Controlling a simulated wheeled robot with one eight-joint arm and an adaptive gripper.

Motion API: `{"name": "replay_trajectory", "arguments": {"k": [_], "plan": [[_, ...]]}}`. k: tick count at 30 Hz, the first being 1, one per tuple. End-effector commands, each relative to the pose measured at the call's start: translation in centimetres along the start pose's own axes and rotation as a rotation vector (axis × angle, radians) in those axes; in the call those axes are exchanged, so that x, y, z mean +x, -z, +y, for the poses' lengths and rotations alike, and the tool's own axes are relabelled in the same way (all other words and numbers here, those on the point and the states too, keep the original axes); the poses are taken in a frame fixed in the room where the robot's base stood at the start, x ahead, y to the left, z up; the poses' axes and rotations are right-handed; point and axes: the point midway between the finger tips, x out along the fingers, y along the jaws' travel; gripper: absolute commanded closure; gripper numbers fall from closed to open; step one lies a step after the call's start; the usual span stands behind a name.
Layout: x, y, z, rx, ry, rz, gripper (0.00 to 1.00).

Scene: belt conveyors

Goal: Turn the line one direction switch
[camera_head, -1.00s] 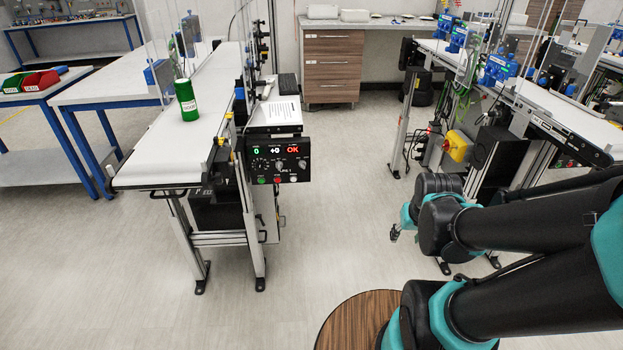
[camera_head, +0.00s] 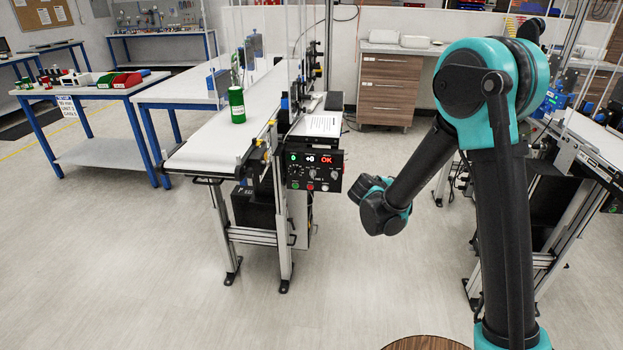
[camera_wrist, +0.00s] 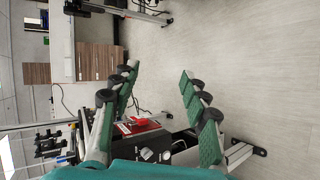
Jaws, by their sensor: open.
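The line one control panel (camera_head: 315,171) is a black box on the near end of the left conveyor. It has a lit display reading 0, +0 and a red OK, several dark knobs, and a row of small buttons below. The labels are too small to tell which knob is the direction switch. My arm reaches left, its wrist just right of the panel and apart from it; my fingers are mostly hidden there. In the wrist view my gripper (camera_wrist: 157,80) is open and empty, fingers spread. A dark surface with round pale dials (camera_wrist: 147,154) shows low between the fingers.
The left conveyor (camera_head: 215,145) carries a green can (camera_head: 236,105). A wooden drawer cabinet (camera_head: 389,90) stands behind. Another conveyor (camera_head: 590,145) is at the right.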

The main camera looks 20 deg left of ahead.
Motion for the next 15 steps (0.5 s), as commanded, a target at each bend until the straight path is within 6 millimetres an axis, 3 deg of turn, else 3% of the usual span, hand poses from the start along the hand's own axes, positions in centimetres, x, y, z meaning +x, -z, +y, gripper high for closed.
{"name": "replay_trajectory", "arguments": {"k": [1,5,9,15], "plan": [[-0.1,3.2,-0.6,-0.061,-0.045,0.028,0.55],[-1.1,10.3,-2.4,-0.214,-0.173,0.084,0.55],[-3.4,17.6,-5.5,-0.37,-0.322,0.141,0.55],[-7.5,25.1,-10.3,-0.534,-0.505,0.201,0.55]]}}
